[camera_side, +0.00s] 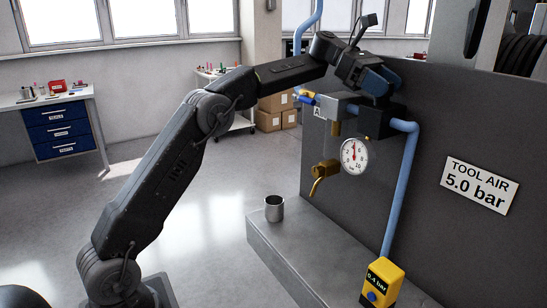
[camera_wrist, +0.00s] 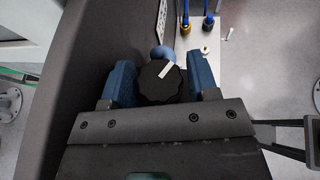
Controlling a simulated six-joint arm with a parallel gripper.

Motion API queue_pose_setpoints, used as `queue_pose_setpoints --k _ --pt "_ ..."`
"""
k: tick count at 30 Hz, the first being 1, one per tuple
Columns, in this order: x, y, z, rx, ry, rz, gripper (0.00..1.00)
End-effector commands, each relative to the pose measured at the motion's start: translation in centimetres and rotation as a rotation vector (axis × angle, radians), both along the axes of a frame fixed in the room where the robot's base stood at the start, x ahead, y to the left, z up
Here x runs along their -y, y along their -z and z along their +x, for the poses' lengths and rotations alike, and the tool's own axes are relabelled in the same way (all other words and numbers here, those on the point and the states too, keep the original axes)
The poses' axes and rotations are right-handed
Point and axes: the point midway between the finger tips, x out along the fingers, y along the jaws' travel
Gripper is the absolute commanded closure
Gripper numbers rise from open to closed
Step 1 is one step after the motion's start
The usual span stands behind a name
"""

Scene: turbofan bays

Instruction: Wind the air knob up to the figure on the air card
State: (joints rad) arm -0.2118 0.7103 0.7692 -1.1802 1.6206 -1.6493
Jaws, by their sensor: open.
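The air knob (camera_wrist: 158,88) is black and ribbed, with a white mark pointing up and slightly right in the wrist view. My gripper (camera_wrist: 160,66) is open, with one blue finger on each side of the knob, very close to it; I cannot tell if they touch. In the side view my gripper (camera_side: 376,86) is above the dark regulator block (camera_side: 376,122) and hides the knob. The air card (camera_side: 480,185) reads TOOL AIR 5.0 bar. The round gauge (camera_side: 354,156) has a red needle pointing roughly up. The yellow readout (camera_side: 382,284) appears to show 0.4 bar.
A blue hose (camera_side: 402,190) runs from the regulator down to the yellow readout. A brass tap (camera_side: 323,175) sticks out left of the gauge. A metal cup (camera_side: 274,208) stands on the grey ledge (camera_side: 290,250). The dark panel (camera_side: 440,140) stands close behind.

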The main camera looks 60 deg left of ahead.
Motion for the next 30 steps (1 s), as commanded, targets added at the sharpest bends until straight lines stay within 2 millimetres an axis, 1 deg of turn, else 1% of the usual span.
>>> queue_pose_setpoints --k 8,18,21,30 --pt "0.0 -0.1 -0.1 0.001 -0.156 0.0 0.46" --pt "0.1 -0.1 -0.2 0.001 -0.434 -0.001 0.46" --pt "-1.7 -0.8 -1.1 0.003 -0.442 -0.001 0.46" --pt "-6.0 -3.0 -4.2 0.001 -0.439 -0.001 0.46"
